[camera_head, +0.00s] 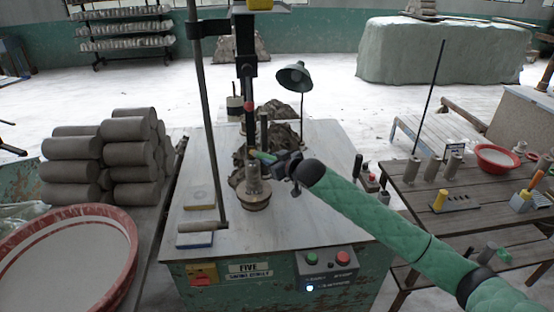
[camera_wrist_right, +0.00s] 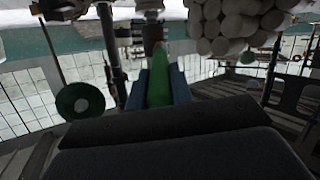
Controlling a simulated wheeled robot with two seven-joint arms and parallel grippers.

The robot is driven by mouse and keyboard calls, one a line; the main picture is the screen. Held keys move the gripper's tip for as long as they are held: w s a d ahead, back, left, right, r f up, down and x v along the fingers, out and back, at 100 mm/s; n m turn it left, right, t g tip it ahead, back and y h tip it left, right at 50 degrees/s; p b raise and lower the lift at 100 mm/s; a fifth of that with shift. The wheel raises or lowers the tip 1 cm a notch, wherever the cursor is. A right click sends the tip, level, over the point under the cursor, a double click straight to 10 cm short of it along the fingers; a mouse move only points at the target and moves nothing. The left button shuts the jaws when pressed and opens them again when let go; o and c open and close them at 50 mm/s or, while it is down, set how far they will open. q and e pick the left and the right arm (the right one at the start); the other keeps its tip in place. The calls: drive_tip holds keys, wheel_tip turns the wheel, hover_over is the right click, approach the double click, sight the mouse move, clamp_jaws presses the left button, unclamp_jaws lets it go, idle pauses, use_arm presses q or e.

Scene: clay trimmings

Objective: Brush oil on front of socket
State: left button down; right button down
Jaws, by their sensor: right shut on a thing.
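The grey metal socket (camera_head: 253,181) stands upright on a round base on the machine's white table top (camera_head: 300,215). My right gripper (camera_head: 272,160) is beside the socket's upper right and is shut on a green-handled tool, seemingly the oil brush (camera_head: 262,156). In the right wrist view the green handle (camera_wrist_right: 159,88) sits between the blue fingers (camera_wrist_right: 160,94) and points away from me. The brush's far end is small and dark, so I cannot tell whether it touches the socket. My left gripper is not in view.
Stacked clay cylinders (camera_head: 125,150) and a large red-rimmed basin (camera_head: 70,250) are on the left. A thin upright rod (camera_head: 208,120) and a desk lamp (camera_head: 294,78) rise from the machine. A wooden table (camera_head: 430,200) with several small items stands at right.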

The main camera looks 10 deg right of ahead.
drive_tip(key=shift+a, duration=0.85)
drive_tip(key=s+p, duration=0.2)
drive_tip(key=s, duration=0.4)
drive_tip(key=s+p, duration=0.1)
drive_tip(key=s, duration=0.2)
idle(0.7)
drive_tip(key=shift+w, duration=0.2)
idle(0.4)
